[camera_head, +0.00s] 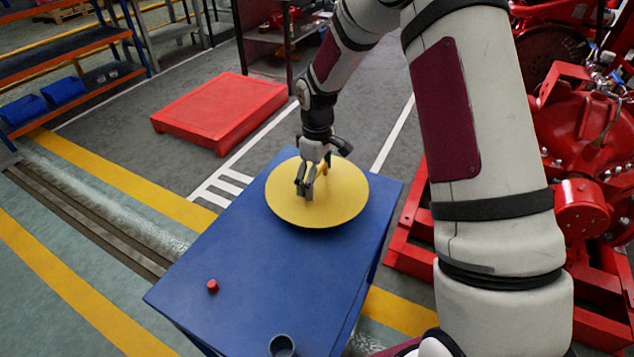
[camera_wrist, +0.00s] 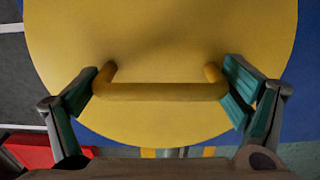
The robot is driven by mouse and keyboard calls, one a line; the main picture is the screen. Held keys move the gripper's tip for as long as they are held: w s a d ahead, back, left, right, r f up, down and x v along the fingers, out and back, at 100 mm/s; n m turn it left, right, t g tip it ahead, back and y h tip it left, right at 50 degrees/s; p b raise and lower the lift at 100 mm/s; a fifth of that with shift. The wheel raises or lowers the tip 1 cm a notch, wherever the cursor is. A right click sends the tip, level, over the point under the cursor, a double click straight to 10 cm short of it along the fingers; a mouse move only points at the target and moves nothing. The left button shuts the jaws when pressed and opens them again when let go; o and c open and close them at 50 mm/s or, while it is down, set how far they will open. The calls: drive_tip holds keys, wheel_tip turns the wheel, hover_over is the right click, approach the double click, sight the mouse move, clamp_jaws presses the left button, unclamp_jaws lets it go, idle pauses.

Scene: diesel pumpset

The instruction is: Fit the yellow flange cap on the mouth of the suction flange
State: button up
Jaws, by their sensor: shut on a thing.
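The yellow flange cap (camera_head: 345,200) is a wide round disc at the far end of the blue table in the head view. In the wrist view the cap (camera_wrist: 160,40) fills most of the picture, and its bar handle (camera_wrist: 160,92) runs across between my fingers. My gripper (camera_head: 312,180) is over the middle of the cap, with its fingers closed against the two ends of the handle. I cannot tell whether the cap rests on the table or is slightly raised. I cannot make out the suction flange mouth in either view.
The blue table (camera_head: 240,265) also holds a small red piece (camera_head: 212,286) and a dark round cup (camera_head: 281,346) near its front. A red platform (camera_head: 222,110) lies behind on the floor. Red pump machinery (camera_head: 590,160) stands at the right, partly behind my arm.

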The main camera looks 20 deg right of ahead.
drive_tip(key=shift+s+r, duration=0.3)
drive_tip(key=shift+r, duration=0.2)
drive_tip(key=shift+s+r, duration=0.3)
drive_tip(key=shift+r, duration=0.2)
drive_tip(key=s+r+p, duration=0.1)
drive_tip(key=s, duration=1.3)
drive_tip(key=shift+s+p, duration=0.3)
drive_tip(key=shift+s, duration=0.1)
drive_tip(key=shift+r, duration=0.1)
